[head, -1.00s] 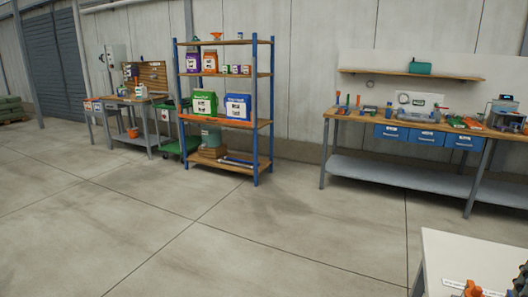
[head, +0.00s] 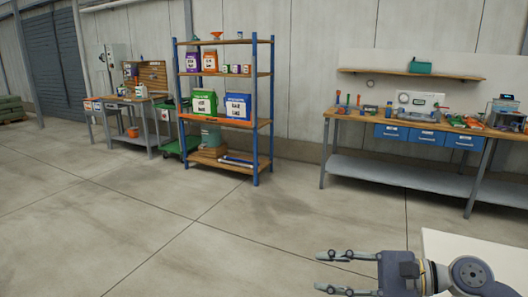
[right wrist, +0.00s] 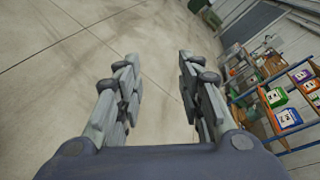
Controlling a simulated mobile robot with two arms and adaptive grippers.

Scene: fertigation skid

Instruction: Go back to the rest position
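My right gripper (head: 335,272) is at the bottom right of the head view, its fingers pointing left over bare floor. In the right wrist view its two fingers (right wrist: 160,85) stand wide apart with only floor between them, so it is open and empty. My right arm covers part of the white table (head: 455,243) at the lower right of the head view. My left gripper does not show in either view.
A blue-and-orange shelf rack (head: 257,120) with boxes and bags stands at the back. A workbench (head: 345,116) with blue drawers stands at the right, another bench (head: 150,98) at the far left. The concrete floor (head: 180,225) between is clear.

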